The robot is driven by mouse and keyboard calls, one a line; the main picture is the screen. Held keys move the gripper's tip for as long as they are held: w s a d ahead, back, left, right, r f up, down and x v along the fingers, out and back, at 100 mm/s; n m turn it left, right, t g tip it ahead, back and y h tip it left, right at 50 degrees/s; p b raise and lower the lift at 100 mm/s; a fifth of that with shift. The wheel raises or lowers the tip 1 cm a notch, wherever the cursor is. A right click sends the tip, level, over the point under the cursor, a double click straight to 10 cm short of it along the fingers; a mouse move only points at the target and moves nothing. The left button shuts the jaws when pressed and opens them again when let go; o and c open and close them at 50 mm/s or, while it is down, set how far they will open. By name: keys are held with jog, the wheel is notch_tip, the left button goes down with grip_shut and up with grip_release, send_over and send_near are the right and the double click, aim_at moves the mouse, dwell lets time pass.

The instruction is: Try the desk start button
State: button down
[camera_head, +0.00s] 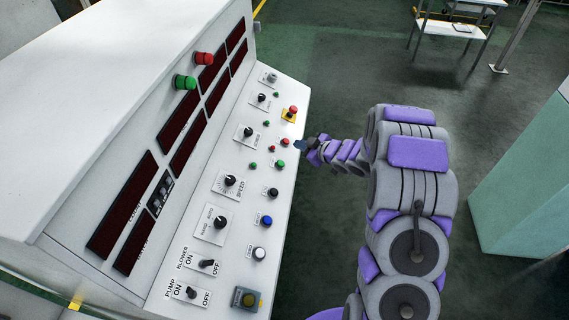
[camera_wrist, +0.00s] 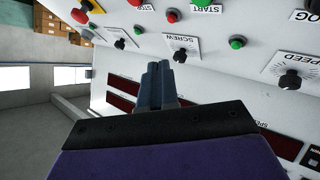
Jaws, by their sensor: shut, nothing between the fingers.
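The control desk (camera_head: 235,255) has a sloped white panel with buttons and knobs. A green button (camera_head: 280,164) sits on it near my gripper, with a red button (camera_head: 285,142) just above.
The speed knob (camera_head: 230,181) and a blue button (camera_head: 266,221) are lower on the panel. A red button on a yellow plate (camera_head: 291,114) is above. A pale green cabinet (camera_head: 510,190) stands at right.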

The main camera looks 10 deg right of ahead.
jog(key=b, duration=0.5)
send_over(281, 164)
jog(key=s+d, duration=0.1)
jog(key=d, duration=0.2)
jog(key=f, duration=0.5)
jog(key=shift+s+a+f, duration=0.15)
jog(key=shift+a+f, duration=0.05)
jog(key=shift+w+d+f+b, duration=0.1)
jog(key=shift+d+f+b, duration=0.15)
jog(key=shift+f, duration=0.2)
jog(key=shift+w+d+f+b, duration=0.1)
jog(key=shift+d+f+b, duration=0.1)
jog(key=shift+f, duration=0.2)
jog(key=shift+a, duration=1)
jog(key=shift+d, duration=0.75)
jog(key=shift+a, duration=0.6)
jog(key=shift+d, duration=0.1)
jog(key=shift+d, duration=0.35)
jog(key=shift+a, duration=0.3)
